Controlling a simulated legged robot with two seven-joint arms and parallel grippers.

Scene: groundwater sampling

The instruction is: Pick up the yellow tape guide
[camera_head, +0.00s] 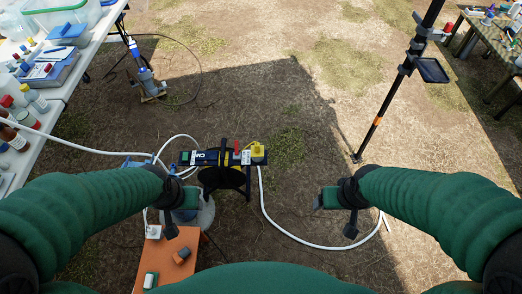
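The yellow tape guide (258,151) is a small yellow block at the right end of the dark reel's crossbar. The dark tape reel (224,178) has a blue label on the bar and stands over a pale bucket (199,216). My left gripper (182,217) is in front of the reel, at its lower left, apart from the tape guide. My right gripper (330,212) is to the lower right of the tape guide, over bare ground, with nothing visible in it. The fingers of both are dark and small, so their opening is hard to read.
A white table (62,86) with bottles and bins stands at left. An orange board (166,262) with small items lies in front. A white hose (291,238) curves over the ground. A black pole (385,105) stands at right. Ground between reel and pole is mostly clear.

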